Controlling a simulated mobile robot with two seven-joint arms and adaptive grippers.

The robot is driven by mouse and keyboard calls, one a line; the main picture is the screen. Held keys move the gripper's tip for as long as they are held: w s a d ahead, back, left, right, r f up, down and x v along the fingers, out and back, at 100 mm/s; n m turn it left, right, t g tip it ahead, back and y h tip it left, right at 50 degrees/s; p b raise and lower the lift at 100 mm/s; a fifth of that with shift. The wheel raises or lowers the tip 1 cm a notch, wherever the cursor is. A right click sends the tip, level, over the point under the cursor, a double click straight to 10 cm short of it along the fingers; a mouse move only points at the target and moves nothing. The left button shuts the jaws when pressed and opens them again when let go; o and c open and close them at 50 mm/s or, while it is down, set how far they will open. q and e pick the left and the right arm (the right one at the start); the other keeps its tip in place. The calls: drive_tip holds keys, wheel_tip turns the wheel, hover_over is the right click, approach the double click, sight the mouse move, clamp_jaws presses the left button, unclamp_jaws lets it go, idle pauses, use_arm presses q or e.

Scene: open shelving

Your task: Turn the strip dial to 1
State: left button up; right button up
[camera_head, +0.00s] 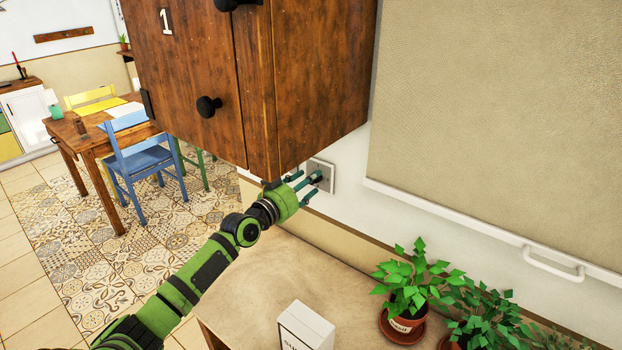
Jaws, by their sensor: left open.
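The dial (316,178) is a small dark knob on a light square wall plate (327,165). The plate sits on the white wall, just below and right of the wooden cabinet. My left gripper (313,184) is open, with its teal fingers at the plate and around or right beside the dial. I cannot tell whether the fingers touch the dial. The fingers partly hide the dial, and its setting is too small to read. My right gripper is not in view.
The wooden cabinet (200,75), marked 1, hangs close above my left gripper. A counter (265,285) below holds a white box (305,328) and potted plants (410,290). A large beige panel (500,120) with a white handle (553,264) is at right.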

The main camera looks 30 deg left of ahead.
use_arm(q)
drive_tip(key=shift+w+d, duration=0.15)
drive_tip(key=shift+w, duration=0.5)
clamp_jaws()
drive_tip(key=shift+r+n+b, duration=0.2)
drive_tip(key=shift+n+b, duration=0.15)
drive_tip(key=shift+n, duration=0.75)
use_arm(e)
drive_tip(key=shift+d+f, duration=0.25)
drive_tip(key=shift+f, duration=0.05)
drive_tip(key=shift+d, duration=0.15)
use_arm(q)
unclamp_jaws()
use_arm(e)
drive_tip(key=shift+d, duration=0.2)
use_arm(q)
drive_tip(key=shift+f, duration=0.15)
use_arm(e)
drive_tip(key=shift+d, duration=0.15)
